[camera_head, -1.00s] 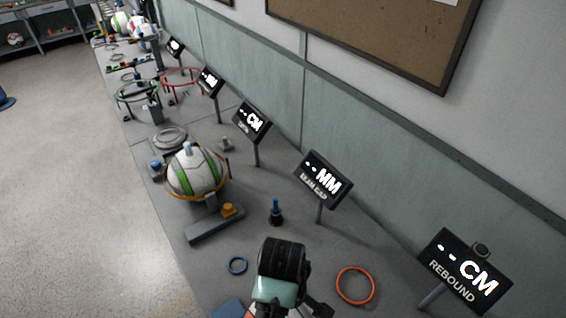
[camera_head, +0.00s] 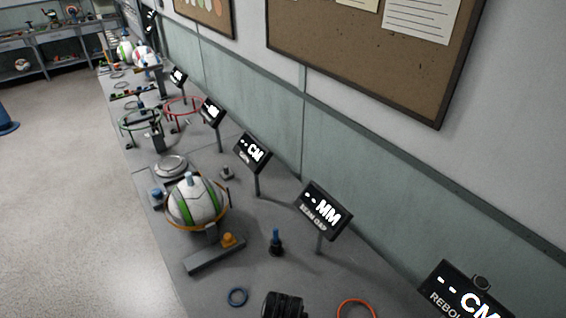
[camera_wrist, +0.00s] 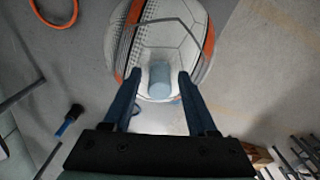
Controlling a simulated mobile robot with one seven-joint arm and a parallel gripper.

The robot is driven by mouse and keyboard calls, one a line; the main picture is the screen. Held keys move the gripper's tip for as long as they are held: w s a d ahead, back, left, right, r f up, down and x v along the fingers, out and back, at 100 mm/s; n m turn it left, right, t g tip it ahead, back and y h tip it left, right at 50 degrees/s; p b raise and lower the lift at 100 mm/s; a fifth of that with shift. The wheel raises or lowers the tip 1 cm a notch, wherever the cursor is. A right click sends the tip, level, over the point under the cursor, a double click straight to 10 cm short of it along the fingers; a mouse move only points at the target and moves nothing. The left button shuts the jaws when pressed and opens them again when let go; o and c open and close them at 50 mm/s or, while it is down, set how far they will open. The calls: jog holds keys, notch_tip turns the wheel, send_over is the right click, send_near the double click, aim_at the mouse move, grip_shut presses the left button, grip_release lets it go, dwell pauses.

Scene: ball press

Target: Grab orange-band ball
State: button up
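The orange-band ball (camera_wrist: 158,35), white with orange stripes and a dotted dark patch, is at the top middle of the wrist view. A short grey-blue knob (camera_wrist: 160,82) stands on its near side. My gripper (camera_wrist: 159,78) is open, its two blue fingers on either side of the knob with a visible gap at each side. I cannot tell how deep the fingers reach along the knob. The head view does not show this ball; only a dark part of my arm shows at its bottom edge.
A green-striped ball (camera_head: 197,202) sits in a ring stand on the bench. Display signs, such as the beam gap sign (camera_head: 324,208), line the wall side.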

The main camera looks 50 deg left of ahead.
grip_shut()
dwell(1.2)
